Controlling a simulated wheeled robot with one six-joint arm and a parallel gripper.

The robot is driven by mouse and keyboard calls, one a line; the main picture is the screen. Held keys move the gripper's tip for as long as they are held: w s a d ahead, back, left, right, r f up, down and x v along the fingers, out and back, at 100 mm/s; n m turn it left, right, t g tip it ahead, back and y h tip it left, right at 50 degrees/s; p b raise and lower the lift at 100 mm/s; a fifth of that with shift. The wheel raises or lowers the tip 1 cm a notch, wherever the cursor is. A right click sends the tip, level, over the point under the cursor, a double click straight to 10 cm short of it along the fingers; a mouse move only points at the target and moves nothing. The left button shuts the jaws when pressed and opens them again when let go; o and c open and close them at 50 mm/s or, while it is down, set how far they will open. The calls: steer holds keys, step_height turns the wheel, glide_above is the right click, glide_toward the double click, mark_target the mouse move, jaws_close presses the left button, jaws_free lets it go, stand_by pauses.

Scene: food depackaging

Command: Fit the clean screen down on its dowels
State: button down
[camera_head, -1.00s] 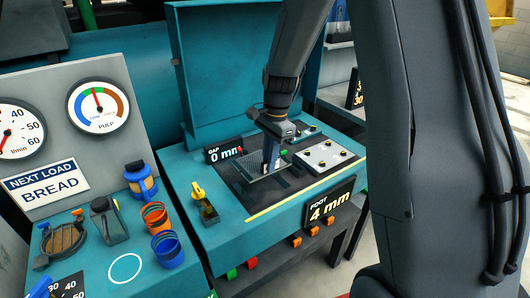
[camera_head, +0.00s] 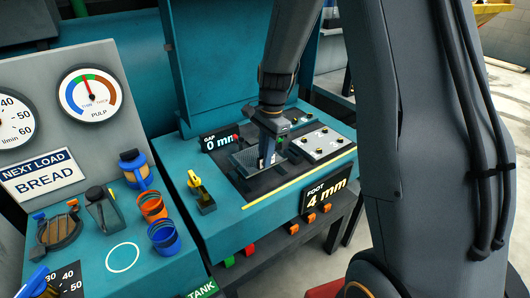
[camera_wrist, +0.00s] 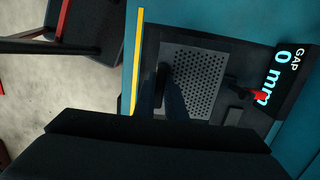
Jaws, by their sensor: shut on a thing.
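The screen is a grey perforated plate (camera_wrist: 205,75); it lies flat over the dark recess of the teal machine (camera_head: 262,208). In the head view, the screen (camera_head: 246,160) shows left of my gripper (camera_head: 268,158). My gripper points down and is shut on the screen; in the wrist view its fingers (camera_wrist: 162,95) meet the plate's edge. My wrist hides part of the screen. The dowels cannot be made out, so I cannot tell whether the plate sits on them. A "GAP 0 mm" display (camera_head: 219,140) stands beside the recess, with a small red pointer (camera_wrist: 258,94) near it.
A second plate with several yellow-topped knobs (camera_head: 318,144) lies right of my gripper. A yellow-handled lever (camera_head: 198,188) stands left of the recess. A "FOOT 4 mm" sign (camera_head: 326,192) is at the front. Orange and blue cups (camera_head: 152,206) stand on the left bench. The raised teal lid is behind.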

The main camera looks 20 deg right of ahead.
steer(key=shift+f+b, duration=0.4)
steer(key=shift+f, duration=0.85)
steer(key=shift+p, duration=0.75)
stand_by(0.8)
steer(key=shift+f+b, duration=0.65)
steer(key=shift+f, duration=1.1)
steer(key=c, duration=1.7)
jaws_free()
steer(key=shift+c, duration=0.2)
steer(key=shift+w+d+r+b, duration=0.15)
steer(key=shift+r+b, duration=0.2)
steer(key=shift+r, duration=0.95)
steer(key=shift+s+d+r+b, duration=0.15)
steer(key=shift+r+b, duration=0.2)
steer(key=shift+r, duration=0.95)
steer(key=shift+w+d+r+b, duration=0.15)
steer(key=shift+r+b, duration=0.2)
steer(key=shift+r, duration=0.95)
